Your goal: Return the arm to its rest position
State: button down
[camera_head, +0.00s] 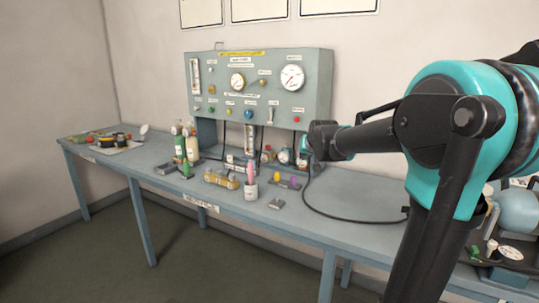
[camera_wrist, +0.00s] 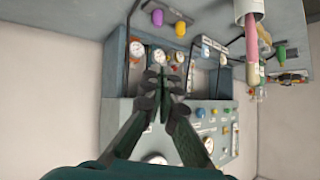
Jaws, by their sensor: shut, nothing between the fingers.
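My gripper shows in the wrist view (camera_wrist: 165,80), with its two dark fingers drawn together and nothing between them. In the head view my teal and black arm reaches in from the right above the bench. Its end (camera_head: 312,140) is in front of the lower right corner of the panel, and the fingertips cannot be made out there.
The gauge panel (camera_head: 258,85) stands at the back of the long blue bench (camera_head: 330,215). A black hose (camera_head: 340,219) lies on the right. The floor in front is clear.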

jog(key=s+d+f+g, duration=0.2)
jog(key=s+f, duration=0.7)
jog(key=s, duration=0.3)
jog(key=s+d+f+g, duration=0.2)
jog(key=s+f, duration=0.6)
jog(key=s, duration=0.4)
jog(key=s+d+f+g+h, duration=0.1)
jog(key=s+d+f+g, duration=0.1)
jog(key=s+f, duration=0.7)
jog(key=s, duration=0.3)
jog(key=shift+f+n, duration=0.3)
jog(key=shift+n, duration=0.1)
jog(key=shift+w+a, duration=0.1)
